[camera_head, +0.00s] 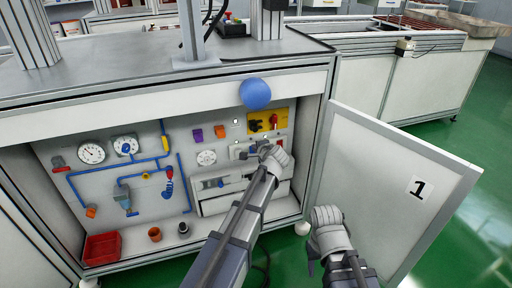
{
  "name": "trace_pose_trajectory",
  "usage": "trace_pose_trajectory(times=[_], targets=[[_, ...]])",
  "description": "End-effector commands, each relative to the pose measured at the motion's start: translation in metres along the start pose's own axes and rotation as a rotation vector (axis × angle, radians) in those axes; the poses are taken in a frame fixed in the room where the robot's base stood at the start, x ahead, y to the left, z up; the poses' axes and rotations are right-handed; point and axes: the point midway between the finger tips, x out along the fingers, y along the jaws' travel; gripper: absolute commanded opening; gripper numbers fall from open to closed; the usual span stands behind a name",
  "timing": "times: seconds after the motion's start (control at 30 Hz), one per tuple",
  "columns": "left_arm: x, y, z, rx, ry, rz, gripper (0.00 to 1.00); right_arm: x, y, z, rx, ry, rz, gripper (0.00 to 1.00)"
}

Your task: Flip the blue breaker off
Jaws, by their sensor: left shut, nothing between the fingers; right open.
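My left gripper (268,152) is inside the open cabinet, in front of the right part of the back panel. It is shut, by a row of small grey switch parts (240,152). I cannot make out a blue breaker among them; the gripper and arm cover part of that spot. My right gripper (326,215) is open and empty, low in front of the open cabinet door. A yellow plate with a red knob (274,120) sits just above the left gripper. A purple part (198,135) and an orange part (220,132) are further left.
The white door (385,180), marked 1, stands open to the right. Blue pipes (143,162) and gauges (92,152) fill the panel's left side. A red bin (102,248) is on the cabinet floor. A blue ball (255,93) shows at the cabinet's upper edge.

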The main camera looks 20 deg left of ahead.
Motion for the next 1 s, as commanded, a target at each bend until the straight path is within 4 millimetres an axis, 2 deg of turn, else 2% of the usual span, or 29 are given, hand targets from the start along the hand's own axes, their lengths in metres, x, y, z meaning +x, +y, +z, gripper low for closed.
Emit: trace_pose_trajectory(times=[0.1, 0.2, 0.5, 0.7, 1.0], targets=[[-0.020, 0.005, 0.011, 0.001, 0.000, 0.000, 0.00, -0.005, 0.001, 0.000, 0.000, 0.000, 0.000, 0.50], [-0.046, -0.006, 0.009, 0.001, 0.002, 0.000, 0.00, -0.027, 0.003, 0.002, 0.000, -0.001, 0.000, 0.50], [-0.098, -0.014, 0.009, 0.001, 0.001, 0.000, 0.00, -0.058, 0.006, 0.004, -0.007, -0.002, 0.000, 0.50], [-0.112, -0.015, 0.008, 0.000, 0.000, 0.000, 0.00, -0.065, 0.006, 0.004, -0.009, -0.002, 0.000, 0.50], [-0.113, -0.014, 0.008, -0.001, 0.000, 0.000, 0.00, -0.065, 0.006, 0.004, -0.010, -0.002, 0.000, 0.50]])
